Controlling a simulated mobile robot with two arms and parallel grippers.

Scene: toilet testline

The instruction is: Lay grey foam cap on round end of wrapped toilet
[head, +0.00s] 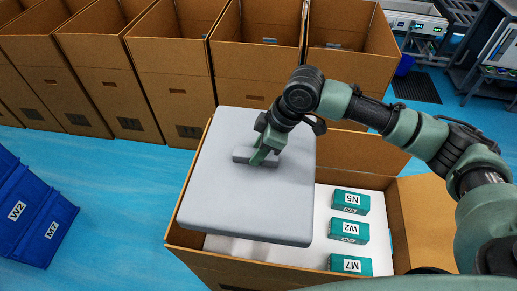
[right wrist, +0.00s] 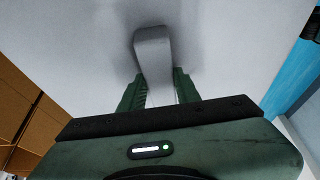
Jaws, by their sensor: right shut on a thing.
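The grey foam cap (head: 250,205) is a large flat square slab with a raised grip block on top. It covers the left part of an open cardboard box (head: 405,225) in the head view. My right gripper (head: 263,156) is shut on the grip block. In the right wrist view the green fingers (right wrist: 155,88) sit on either side of the block, and the cap's surface (right wrist: 225,50) fills the upper picture. The cap hides what lies under it, and the wrapped toilet's round end does not show. I cannot tell whether the cap rests or hangs. My left gripper is not in view.
Teal labelled boxes (head: 350,201) lie on a white surface (head: 322,250) in the box, right of the cap. Several open cardboard boxes (head: 170,60) stand in a row behind. Blue crates (head: 30,215) stand at left. Blue floor (head: 120,190) is clear between.

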